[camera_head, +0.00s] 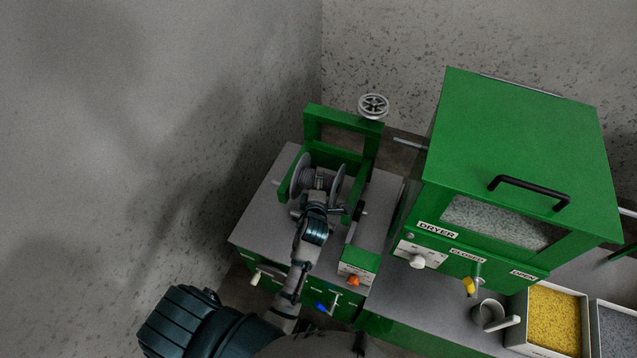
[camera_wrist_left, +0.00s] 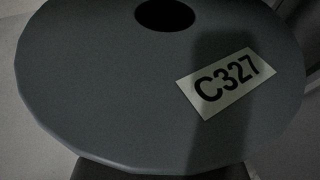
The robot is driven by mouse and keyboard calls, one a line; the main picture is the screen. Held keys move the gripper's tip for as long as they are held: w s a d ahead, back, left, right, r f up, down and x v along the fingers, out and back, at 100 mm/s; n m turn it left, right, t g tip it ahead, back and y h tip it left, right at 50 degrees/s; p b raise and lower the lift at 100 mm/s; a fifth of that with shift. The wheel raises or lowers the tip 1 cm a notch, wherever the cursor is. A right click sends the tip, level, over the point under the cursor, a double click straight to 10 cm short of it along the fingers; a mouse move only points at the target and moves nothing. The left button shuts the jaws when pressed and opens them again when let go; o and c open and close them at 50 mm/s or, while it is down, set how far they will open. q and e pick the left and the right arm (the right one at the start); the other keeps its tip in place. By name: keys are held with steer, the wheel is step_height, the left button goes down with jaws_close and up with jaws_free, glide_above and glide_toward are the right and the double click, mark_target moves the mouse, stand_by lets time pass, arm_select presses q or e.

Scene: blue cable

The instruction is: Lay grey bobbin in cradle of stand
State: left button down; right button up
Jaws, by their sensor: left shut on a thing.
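The grey bobbin (camera_head: 299,176) has two round flanges and shows in the head view among the uprights of the green stand (camera_head: 372,150). My left gripper (camera_head: 319,192) is shut on the bobbin from the near side, between its flanges. The fingertips are partly hidden. In the left wrist view a grey flange (camera_wrist_left: 110,85) fills most of the picture, with a dark central hole and a white label reading C327 (camera_wrist_left: 226,83). I cannot tell whether the bobbin rests in the cradle or is held just above it. My right gripper is not in view.
A spoked handwheel (camera_head: 373,106) tops the stand. A green dryer (camera_head: 520,150) stands to the right, with a grey mug (camera_head: 487,314) and a bin of yellow pellets (camera_head: 556,318) before it. The grey bench top (camera_head: 262,222) left of the stand is clear.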

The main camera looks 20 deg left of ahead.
arm_select(q)
steer(key=shift+a+f+b, duration=0.15)
steer(key=shift+f+b, duration=1.05)
steer(key=shift+f, duration=0.35)
step_height(320, 180, down, 3)
steer(key=shift+f+b, duration=0.1)
steer(key=shift+b, duration=1.15)
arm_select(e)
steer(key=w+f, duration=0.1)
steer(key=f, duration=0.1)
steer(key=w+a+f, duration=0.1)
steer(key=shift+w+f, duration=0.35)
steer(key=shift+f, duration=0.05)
arm_select(q)
steer(key=shift+f+b, duration=0.65)
steer(key=shift+f, duration=0.1)
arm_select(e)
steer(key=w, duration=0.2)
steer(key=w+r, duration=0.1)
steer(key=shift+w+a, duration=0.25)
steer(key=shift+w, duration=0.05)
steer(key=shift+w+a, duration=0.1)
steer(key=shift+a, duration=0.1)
